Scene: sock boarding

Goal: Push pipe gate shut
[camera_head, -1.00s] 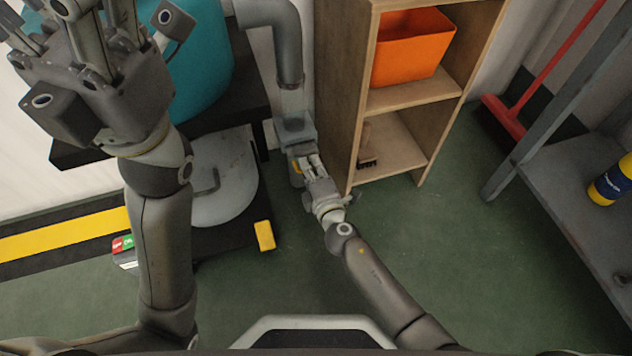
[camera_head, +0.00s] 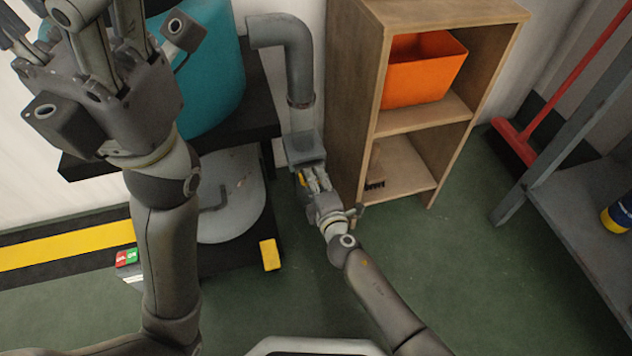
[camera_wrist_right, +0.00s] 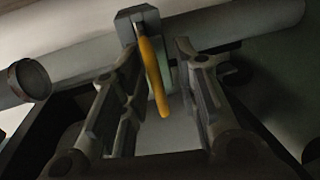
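The pipe gate (camera_head: 305,148) is a grey block on the grey pipe (camera_head: 298,70) that comes down beside the shelf. Its yellow handle (camera_head: 302,179) shows just left of my right gripper (camera_head: 312,176). In the right wrist view the handle (camera_wrist_right: 154,78) hangs from the grey gate block (camera_wrist_right: 138,22), between the two spread fingers of my right gripper (camera_wrist_right: 160,85). Gaps show on both sides of the handle, so the fingers are not closed on it. My left gripper (camera_head: 75,25) is raised at the upper left; its fingertips are partly out of the picture.
A wooden shelf (camera_head: 355,95) with an orange bin (camera_head: 425,75) stands right of the pipe. A teal tank (camera_head: 212,85) and a black stand (camera_head: 262,130) are to the left. A grey bench (camera_head: 590,205) and a red broom (camera_head: 518,135) are at the right. Open green floor (camera_head: 440,260) lies in front.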

